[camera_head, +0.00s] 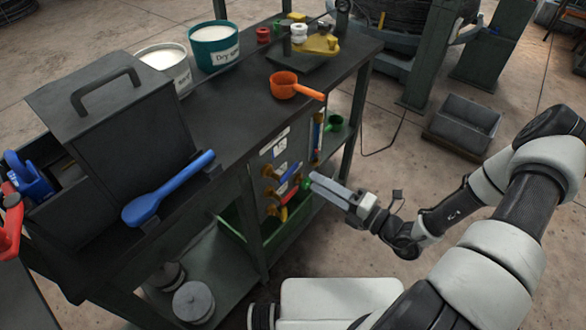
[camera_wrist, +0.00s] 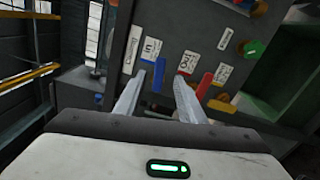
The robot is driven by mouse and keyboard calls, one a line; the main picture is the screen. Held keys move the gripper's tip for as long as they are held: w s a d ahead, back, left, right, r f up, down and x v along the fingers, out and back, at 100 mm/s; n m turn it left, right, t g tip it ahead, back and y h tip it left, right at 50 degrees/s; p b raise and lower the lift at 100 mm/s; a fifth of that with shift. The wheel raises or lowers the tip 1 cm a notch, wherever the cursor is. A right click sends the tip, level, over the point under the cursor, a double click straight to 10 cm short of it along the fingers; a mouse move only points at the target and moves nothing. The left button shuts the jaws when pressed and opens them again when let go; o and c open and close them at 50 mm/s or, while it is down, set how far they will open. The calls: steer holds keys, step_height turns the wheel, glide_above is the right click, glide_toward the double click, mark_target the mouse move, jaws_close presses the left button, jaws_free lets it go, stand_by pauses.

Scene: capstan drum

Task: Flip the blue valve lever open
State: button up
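The blue valve lever (camera_wrist: 158,75) is on the dark valve panel in the wrist view, below a white label, and lies lengthwise between my fingers. My gripper (camera_wrist: 158,98) is open, with one finger on each side of the lever's line; I cannot tell whether either finger touches it. In the head view my gripper (camera_head: 311,183) is at the front of the panel (camera_head: 266,160), beside several coloured levers. The blue lever (camera_head: 288,173) looks small there and its angle is hard to judge. A red lever (camera_wrist: 204,85) is just right of my right finger.
A blue spoon (camera_head: 168,188) lies on the bench.

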mark_target(294, 171)
steer(key=x, duration=0.9)
steer(key=shift+w+a, duration=0.15)
steer(key=shift+a, duration=0.05)
jaws_close()
steer(key=shift+f+m+p, duration=0.1)
steer(key=shift+m+p, duration=0.2)
steer(key=shift+m, duration=0.3)
steer(key=shift+f+m, duration=0.3)
steer(key=shift+m, duration=0.2)
jaws_free()
steer(key=shift+d, duration=0.1)
steer(key=v, duration=1.7)
steer(key=shift+p, duration=0.35)
